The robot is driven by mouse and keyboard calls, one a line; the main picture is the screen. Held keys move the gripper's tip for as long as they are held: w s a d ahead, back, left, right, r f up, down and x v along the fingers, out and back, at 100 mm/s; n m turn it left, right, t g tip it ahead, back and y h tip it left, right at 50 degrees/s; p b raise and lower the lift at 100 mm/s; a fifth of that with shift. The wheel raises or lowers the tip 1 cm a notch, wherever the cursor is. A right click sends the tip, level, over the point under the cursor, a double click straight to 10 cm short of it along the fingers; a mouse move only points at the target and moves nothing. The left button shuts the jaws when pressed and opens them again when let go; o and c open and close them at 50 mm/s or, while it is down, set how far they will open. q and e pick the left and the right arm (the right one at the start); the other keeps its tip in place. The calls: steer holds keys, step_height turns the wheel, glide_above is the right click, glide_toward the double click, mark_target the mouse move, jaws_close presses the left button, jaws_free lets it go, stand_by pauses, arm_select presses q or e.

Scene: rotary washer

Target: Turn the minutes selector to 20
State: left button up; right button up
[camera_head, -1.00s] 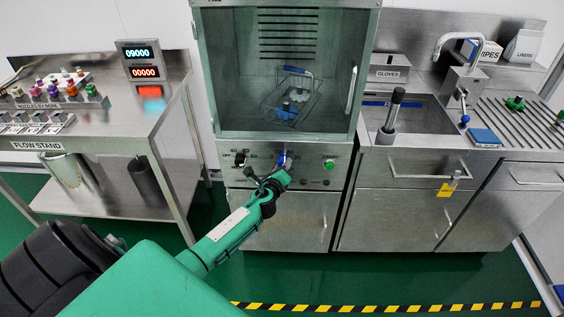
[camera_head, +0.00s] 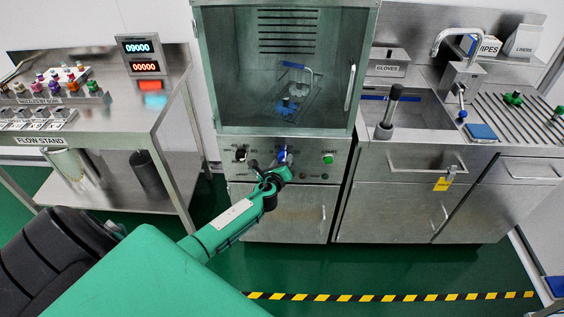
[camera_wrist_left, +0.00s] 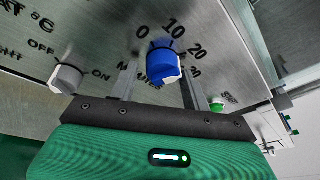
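The blue minutes selector knob (camera_head: 283,154) is on the washer's front panel in the head view. In the left wrist view the blue knob (camera_wrist_left: 163,66) has a white part at its lower right, and the marks 0, 10, 20 and 30 curve over it. My left gripper (camera_head: 282,170) is at the panel, just below the knob. In the wrist view my left gripper's (camera_wrist_left: 160,85) two fingers are spread apart, left and right of the knob, with gaps showing. The exact fingertip depth is hard to tell. My right gripper is in neither view.
A grey OFF/ON knob (camera_wrist_left: 66,78) sits left of the selector, and a green button (camera_head: 328,159) sits right. The washer chamber (camera_head: 230,80) is above. A flow stand (camera_head: 120,105) is at left, a sink counter (camera_head: 440,160) at right. Green floor in front is clear.

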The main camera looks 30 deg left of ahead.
arm_select(q)
steer(key=shift+o, duration=0.7)
steer(key=shift+r, duration=0.1)
steer(key=v, duration=1.3)
steer(key=shift+s, duration=0.35)
steer(key=s+d+f+n+g+h, duration=0.1)
steer(key=s+f+n+g, duration=0.3)
steer(key=f, duration=0.6)
steer(key=s+f+n+g+h, duration=0.1)
steer(key=s+f+n, duration=0.2)
steer(key=s+f, duration=0.5)
steer(key=s+d+f+n+g, duration=0.1)
steer(key=s+f+n+g, duration=0.2)
steer(key=f, duration=1)
steer(key=s+d+f+n+g+h, duration=0.1)
steer(key=s+d+f+n+g, duration=0.1)
steer(key=s, duration=0.9)
steer(key=s+d+f+n+g+h, duration=0.1)
steer(key=s+d+f+n+g, duration=0.1)
steer(key=s+d+f+n, duration=0.3)
steer(key=s+d+f+n+g+h, duration=0.1)
steer(key=s+f+n, duration=0.5)
steer(key=s, duration=1.1)
step_height(320, 180, down, 4)
steer(key=shift+d+f+g, duration=0.1)
steer(key=shift+d+g, duration=0.4)
steer(key=shift+d, duration=0.65)
